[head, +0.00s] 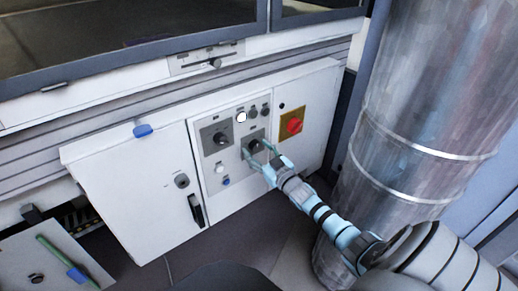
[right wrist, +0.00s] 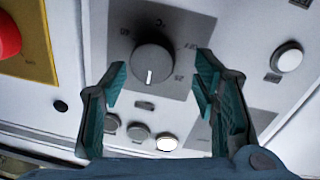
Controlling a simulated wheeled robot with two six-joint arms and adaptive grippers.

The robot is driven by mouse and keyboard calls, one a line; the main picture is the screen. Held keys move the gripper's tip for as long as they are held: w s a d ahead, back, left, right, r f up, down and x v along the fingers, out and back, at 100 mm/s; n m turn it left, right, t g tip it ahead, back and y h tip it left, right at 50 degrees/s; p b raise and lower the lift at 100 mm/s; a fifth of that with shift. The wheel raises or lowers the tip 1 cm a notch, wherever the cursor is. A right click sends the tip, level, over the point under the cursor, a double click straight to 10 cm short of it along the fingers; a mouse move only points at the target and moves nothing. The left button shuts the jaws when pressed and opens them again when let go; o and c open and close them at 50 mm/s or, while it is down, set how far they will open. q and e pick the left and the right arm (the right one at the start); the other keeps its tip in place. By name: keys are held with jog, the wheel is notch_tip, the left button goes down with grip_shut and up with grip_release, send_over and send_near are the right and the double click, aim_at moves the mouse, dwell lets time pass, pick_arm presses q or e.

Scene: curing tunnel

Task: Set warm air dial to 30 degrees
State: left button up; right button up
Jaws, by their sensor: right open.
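A dark round dial (right wrist: 153,62) on a grey square plate shows in the right wrist view; its white pointer line points down in that picture. In the head view this dial's plate (head: 247,137) is partly covered by my right gripper (head: 258,152). A second dark dial (head: 221,138) sits on a grey plate to its left. I cannot read which one is labelled warm air. In the right wrist view my right gripper (right wrist: 160,68) is open, its fingers either side of the dial and apart from it. My left gripper is out of view.
A red knob (head: 294,126) on a yellow plate is right of the dials. Small buttons (head: 252,114) sit above them, with a white one (head: 220,168) below. A large metal duct (head: 415,120) stands close at right. A cabinet door handle (head: 196,210) is at left.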

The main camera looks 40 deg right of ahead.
jog(key=s+a, duration=0.1)
jog(key=s, duration=1.1)
jog(key=shift+r, duration=0.25)
jog(key=shift+a, duration=0.1)
